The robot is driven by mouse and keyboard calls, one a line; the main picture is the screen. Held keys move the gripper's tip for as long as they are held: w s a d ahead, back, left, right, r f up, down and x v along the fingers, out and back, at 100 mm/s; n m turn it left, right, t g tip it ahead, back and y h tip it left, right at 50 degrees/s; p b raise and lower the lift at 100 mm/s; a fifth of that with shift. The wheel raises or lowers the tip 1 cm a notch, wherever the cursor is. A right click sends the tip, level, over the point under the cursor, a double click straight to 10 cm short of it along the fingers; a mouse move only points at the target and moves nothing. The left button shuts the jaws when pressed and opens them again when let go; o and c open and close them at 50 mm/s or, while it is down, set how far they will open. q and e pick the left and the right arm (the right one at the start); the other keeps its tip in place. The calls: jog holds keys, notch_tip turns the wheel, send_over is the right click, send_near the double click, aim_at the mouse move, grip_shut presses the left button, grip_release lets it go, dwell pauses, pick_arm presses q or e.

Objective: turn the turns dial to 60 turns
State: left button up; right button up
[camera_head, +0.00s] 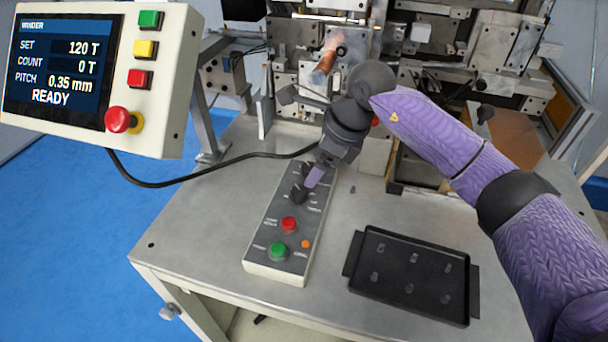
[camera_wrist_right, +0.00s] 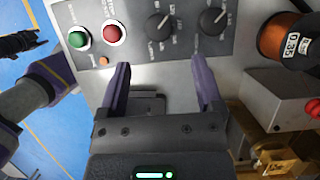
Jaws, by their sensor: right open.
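The grey control box (camera_head: 263,238) lies on the machine table and carries two black dials. The nearer dial (camera_head: 298,194) is next to the red button; it also shows in the right wrist view (camera_wrist_right: 160,24). The farther dial shows in the right wrist view (camera_wrist_right: 212,20), partly hidden by my gripper in the head view. Their labels are too small to read, so I cannot tell which sets turns. The screen (camera_head: 62,65) reads SET 120 T. My right gripper (camera_head: 313,177) is over the dials; in the wrist view its purple fingers stand apart with nothing between them.
A green button (camera_head: 279,251) and a red button (camera_head: 289,224) sit at the box's near end. A black tray (camera_head: 412,274) lies to the right. The winder (camera_head: 345,60) stands behind. A copper spool (camera_wrist_right: 284,36) shows in the wrist view. A cable (camera_head: 200,178) crosses the table.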

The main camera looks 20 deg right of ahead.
aim_at(301, 190)
jog(key=b+x, duration=0.1)
jog(key=x, duration=0.6)
jog(key=shift+a+f, duration=0.1)
jog(key=shift+f, duration=0.1)
grip_shut()
